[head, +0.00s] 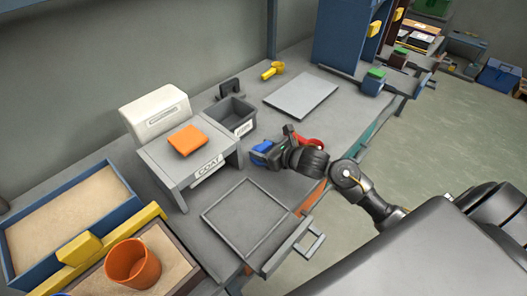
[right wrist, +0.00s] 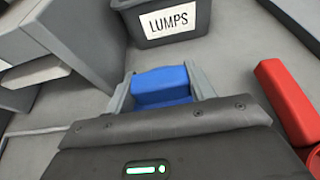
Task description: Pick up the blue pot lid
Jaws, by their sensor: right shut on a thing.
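A blue piece (head: 262,148), which I take to be the blue pot lid, is at the tip of my right gripper (head: 266,153) over the grey bench. In the right wrist view the blue piece (right wrist: 163,86) sits between the two grey fingers of the right gripper (right wrist: 163,88), which is shut on it. Only its blocky top part shows; the rest is hidden behind the gripper body. I cannot tell whether it touches the bench. My left gripper is not in view.
A grey LUMPS bin (right wrist: 168,20) stands just beyond the gripper. A red thing (head: 311,142) lies close beside it. The COAT stand (head: 158,157) with an orange block (head: 187,140) is to the left. A grey tray (head: 245,217) lies in front. A flat grey plate (head: 300,95) lies behind.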

